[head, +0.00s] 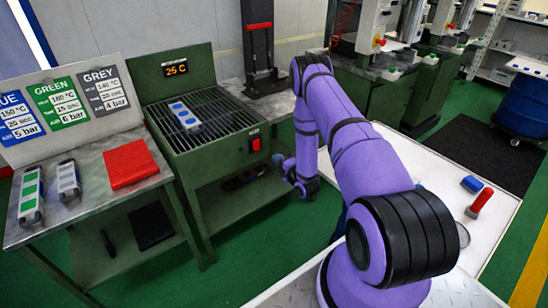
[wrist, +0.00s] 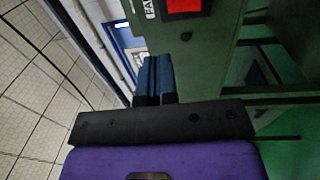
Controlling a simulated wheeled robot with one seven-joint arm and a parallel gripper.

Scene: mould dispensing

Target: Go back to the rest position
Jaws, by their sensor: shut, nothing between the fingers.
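My purple arm reaches over the white table, with its wrist hanging low in front of the green oven. My gripper (wrist: 153,80) shows two blue fingers close together in the wrist view, with nothing between them. In the head view my gripper (head: 281,163) is small and partly hidden by my wrist; it is to the right of the oven's red switch (head: 256,144). A mould with blue marks (head: 184,116) lies on the oven's grate (head: 222,115), apart from my gripper.
The left bench holds a green-marked mould (head: 30,195), a grey-marked mould (head: 68,181) and a red pad (head: 130,163). The oven display (head: 176,69) reads 25 C. The white table (head: 495,215) carries a blue block (head: 472,184) and a red-handled tool (head: 481,201). Green floor separates them.

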